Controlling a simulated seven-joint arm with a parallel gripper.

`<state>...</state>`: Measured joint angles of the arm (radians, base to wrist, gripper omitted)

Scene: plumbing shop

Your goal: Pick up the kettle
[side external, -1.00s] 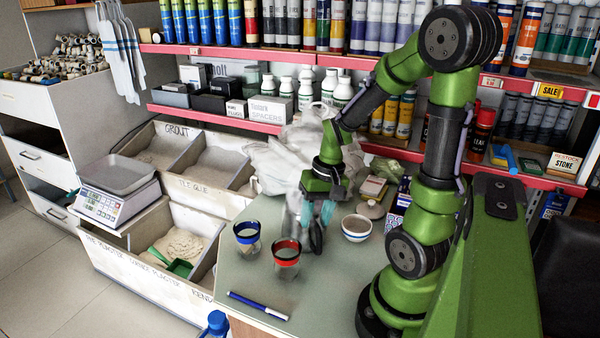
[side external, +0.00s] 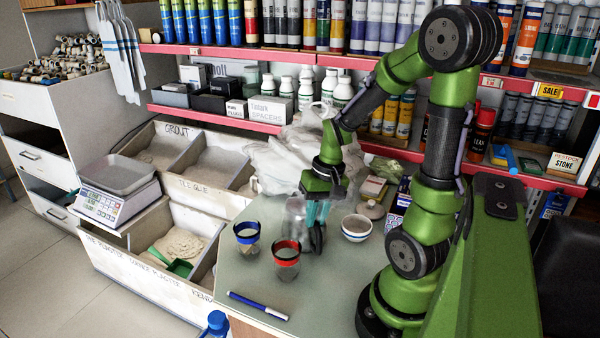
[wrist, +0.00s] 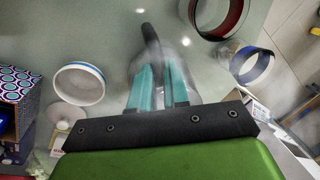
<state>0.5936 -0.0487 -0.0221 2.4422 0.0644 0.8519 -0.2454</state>
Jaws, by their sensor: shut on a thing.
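The kettle (side external: 294,212) has a see-through glass body and a dark handle, and it stands on the grey-green counter (side external: 235,280). In the wrist view its dark handle (wrist: 151,36) points up the picture, and its clear body is hard to make out behind the fingers. My gripper (side external: 317,222), with teal fingers, reaches down at the handle side of the kettle. The fingers are close together and shut on the kettle; they also show in the wrist view (wrist: 162,82). The exact contact is partly hidden.
A red-rimmed glass (side external: 287,262) and a blue-rimmed glass (side external: 247,240) stand in front and to the left. A white bowl (side external: 356,230) is close on the right. A blue pen (side external: 258,306) lies near the front edge. Plastic bags (side external: 290,160) are behind.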

